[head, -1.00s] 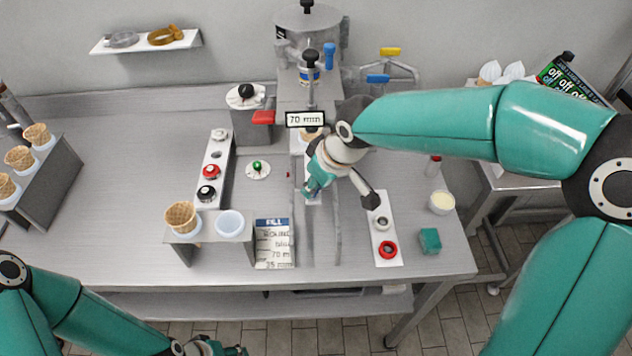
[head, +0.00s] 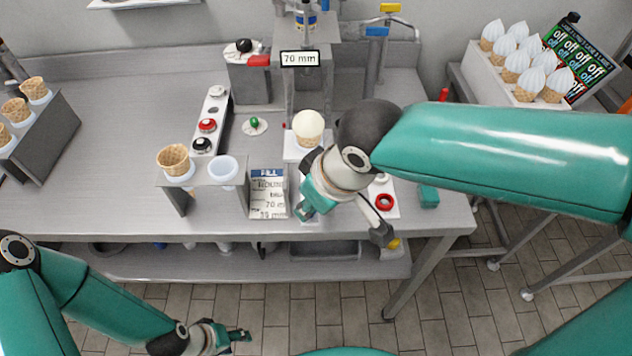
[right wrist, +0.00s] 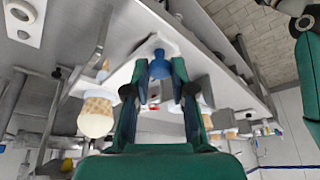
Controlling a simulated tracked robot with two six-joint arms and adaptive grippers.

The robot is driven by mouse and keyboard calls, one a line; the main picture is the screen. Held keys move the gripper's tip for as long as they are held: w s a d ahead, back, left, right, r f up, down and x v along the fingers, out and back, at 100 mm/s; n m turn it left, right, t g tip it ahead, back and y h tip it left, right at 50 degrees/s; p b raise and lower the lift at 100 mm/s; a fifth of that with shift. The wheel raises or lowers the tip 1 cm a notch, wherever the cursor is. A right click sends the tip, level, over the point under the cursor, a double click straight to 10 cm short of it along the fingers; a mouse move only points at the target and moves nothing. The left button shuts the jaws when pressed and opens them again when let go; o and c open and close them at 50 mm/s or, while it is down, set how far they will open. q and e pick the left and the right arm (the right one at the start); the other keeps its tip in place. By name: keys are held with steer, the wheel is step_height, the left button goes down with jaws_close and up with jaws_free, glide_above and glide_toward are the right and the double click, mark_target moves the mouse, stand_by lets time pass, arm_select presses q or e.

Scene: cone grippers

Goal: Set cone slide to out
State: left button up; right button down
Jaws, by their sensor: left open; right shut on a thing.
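The cone slide (head: 290,153) is a white plate drawn out in front of the machine. A cone with a pale ball of ice cream (head: 308,128) stands upright on it, clear of the machine. My right gripper (head: 308,208) is over the slide's front end and hides part of it. In the right wrist view its fingers are shut on the blue slide knob (right wrist: 160,67), with the filled cone (right wrist: 96,115) to the left. My left gripper (head: 240,338) is open and empty, low in front of the table.
A cone holder (head: 208,180) with an empty cone and a white cup stands left of a fill card (head: 267,190). A button panel (head: 209,124) is behind it.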

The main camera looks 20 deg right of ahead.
steer(key=shift+s+a, duration=0.25)
steer(key=shift+s, duration=0.55)
steer(key=shift+s+a, duration=0.2)
steer(key=shift+s, duration=0.6)
steer(key=c, duration=1.3)
jaws_free()
steer(key=o, duration=0.3)
steer(key=shift+s, duration=0.2)
steer(key=shift+w, duration=0.15)
steer(key=shift+r, duration=0.2)
steer(key=v, duration=1.1)
steer(key=shift+s+d+r, duration=0.1)
steer(key=shift+s+r, duration=0.1)
